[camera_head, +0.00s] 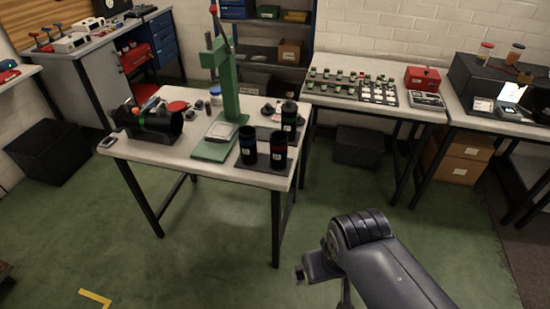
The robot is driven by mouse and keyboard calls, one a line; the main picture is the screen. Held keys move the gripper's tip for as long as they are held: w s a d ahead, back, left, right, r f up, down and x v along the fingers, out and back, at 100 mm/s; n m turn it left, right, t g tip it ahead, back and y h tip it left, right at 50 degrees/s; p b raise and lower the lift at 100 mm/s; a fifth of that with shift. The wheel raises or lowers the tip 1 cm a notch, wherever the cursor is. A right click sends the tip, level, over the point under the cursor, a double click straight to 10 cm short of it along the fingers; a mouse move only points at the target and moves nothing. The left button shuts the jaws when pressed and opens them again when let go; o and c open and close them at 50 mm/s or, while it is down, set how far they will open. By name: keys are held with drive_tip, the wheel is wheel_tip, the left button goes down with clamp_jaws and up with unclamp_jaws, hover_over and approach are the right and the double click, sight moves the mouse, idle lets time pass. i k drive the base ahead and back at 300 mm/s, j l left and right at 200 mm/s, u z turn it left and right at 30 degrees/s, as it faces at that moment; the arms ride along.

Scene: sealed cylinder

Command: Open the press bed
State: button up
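A green press (228,85) stands upright on the middle table, with a lever with a red knob at its top. Its green base carries a pale plate, which looks like the press bed (221,132); whether it is open or closed is too small to tell. My arm reaches in from the bottom right, over the floor in front of the table. My gripper (300,274) seems to be the small dark end at its left, apart from the press and the table. Its fingers are not clear, and I see nothing held.
Dark cylinders (278,150) stand on a dark mat right of the press. A black horizontal cylinder (160,121) lies left of it. The middle table's front edge (200,170) faces me. The green floor (190,245) before it is clear. Another bench (420,112) stands at right.

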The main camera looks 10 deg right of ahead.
sight(225, 132)
drive_tip(key=i+u, duration=0.35)
drive_tip(key=i, duration=0.3)
drive_tip(key=i+l+u, duration=0.15)
drive_tip(key=i+u, duration=0.25)
drive_tip(key=i, duration=0.25)
